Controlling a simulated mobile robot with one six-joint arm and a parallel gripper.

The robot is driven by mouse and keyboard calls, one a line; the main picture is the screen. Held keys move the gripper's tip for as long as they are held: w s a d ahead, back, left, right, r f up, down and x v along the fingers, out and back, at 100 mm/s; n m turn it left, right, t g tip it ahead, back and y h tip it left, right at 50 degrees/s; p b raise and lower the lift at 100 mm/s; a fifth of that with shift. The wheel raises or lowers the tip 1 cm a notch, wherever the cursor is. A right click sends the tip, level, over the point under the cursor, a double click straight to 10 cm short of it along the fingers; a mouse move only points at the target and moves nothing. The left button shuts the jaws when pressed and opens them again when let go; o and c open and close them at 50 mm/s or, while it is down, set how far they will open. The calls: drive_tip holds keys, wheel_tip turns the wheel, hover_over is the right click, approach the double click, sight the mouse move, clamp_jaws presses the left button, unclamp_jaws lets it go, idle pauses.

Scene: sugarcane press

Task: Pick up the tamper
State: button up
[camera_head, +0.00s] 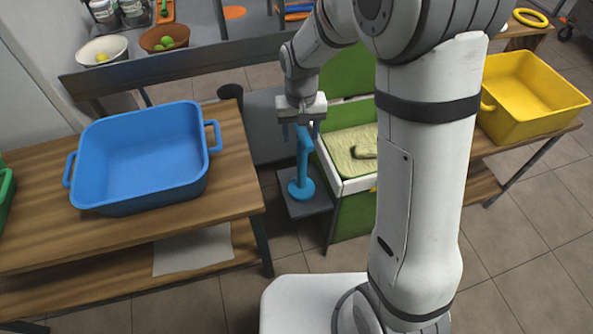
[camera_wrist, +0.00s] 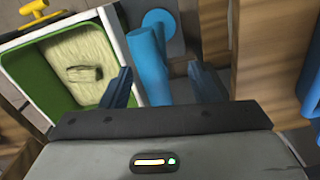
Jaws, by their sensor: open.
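The blue tamper (camera_head: 302,175) stands upright on a small grey shelf beside the green press. It has a round disc foot, a thin shaft and a bar-like top. My gripper (camera_head: 300,134) is above it, pointing down, with the fingers apart near its top. In the wrist view, the tamper (camera_wrist: 149,62) shows between the two open fingers of my gripper (camera_wrist: 160,72), with its disc foot beyond. The tamper lies closer to the left finger. I cannot tell whether a finger touches it. Nothing is held.
The green press has a pale tray (camera_head: 350,152) with a small olive piece (camera_head: 363,152) in it. A blue tub (camera_head: 140,160) stands on the wooden table (camera_head: 237,185) at left. A yellow tub (camera_head: 530,95) stands at right.

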drive_tip(key=f, duration=0.4)
drive_tip(key=shift+w+d+f, duration=0.25)
drive_tip(key=shift+d+f, duration=0.05)
drive_tip(key=c, duration=1.2)
